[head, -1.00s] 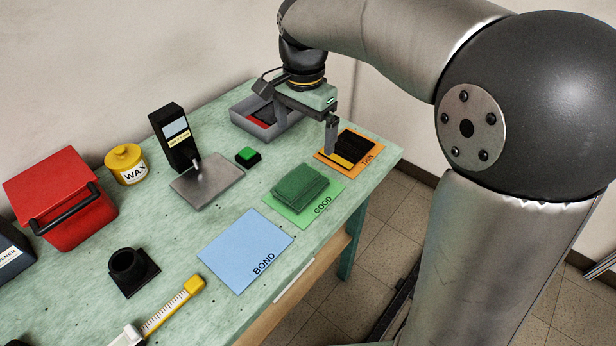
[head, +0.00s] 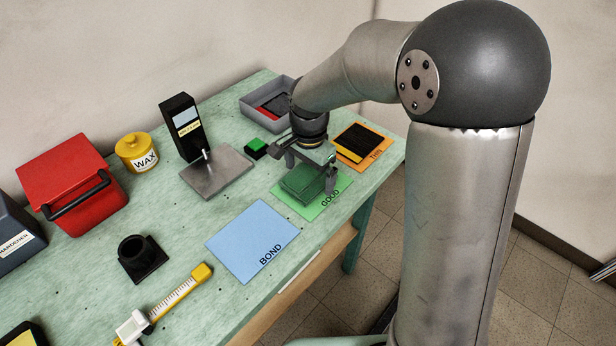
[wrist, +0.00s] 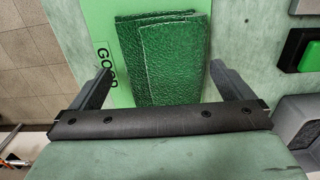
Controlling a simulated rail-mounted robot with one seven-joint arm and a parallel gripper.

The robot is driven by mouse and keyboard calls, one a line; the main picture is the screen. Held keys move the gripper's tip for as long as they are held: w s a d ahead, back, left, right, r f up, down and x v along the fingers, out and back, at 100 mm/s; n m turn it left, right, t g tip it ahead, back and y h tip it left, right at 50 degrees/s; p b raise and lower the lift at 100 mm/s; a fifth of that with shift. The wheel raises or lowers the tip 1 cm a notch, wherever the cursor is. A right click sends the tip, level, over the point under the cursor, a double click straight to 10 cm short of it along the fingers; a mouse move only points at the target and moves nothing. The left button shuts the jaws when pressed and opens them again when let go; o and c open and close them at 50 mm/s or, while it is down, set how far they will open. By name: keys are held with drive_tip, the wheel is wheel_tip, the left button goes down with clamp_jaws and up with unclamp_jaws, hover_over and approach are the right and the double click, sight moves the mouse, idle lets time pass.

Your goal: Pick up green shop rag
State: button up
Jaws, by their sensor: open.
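The green shop rag (head: 304,184) lies folded on the bright green mat marked GOOD (head: 332,198). In the wrist view the rag (wrist: 164,55) lies between and beyond my two fingers, on the GOOD mat (wrist: 103,25). My gripper (head: 311,173) is over the rag in the head view, and its fingers partly cover the rag. In the wrist view my gripper (wrist: 160,80) is open, with one finger to each side of the rag and nothing held. Whether the fingertips touch the mat cannot be told.
An orange mat marked THIN (head: 376,154) with a dark item lies just behind. A grey bin (head: 262,97), a green button (head: 256,146) and a scale with a metal plate (head: 215,174) stand nearby. The blue BOND mat (head: 250,240) is bare.

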drive_tip(key=shift+f, duration=0.35)
drive_tip(key=c, duration=1)
drive_tip(key=shift+c, duration=0.2)
drive_tip(key=shift+r, duration=0.15)
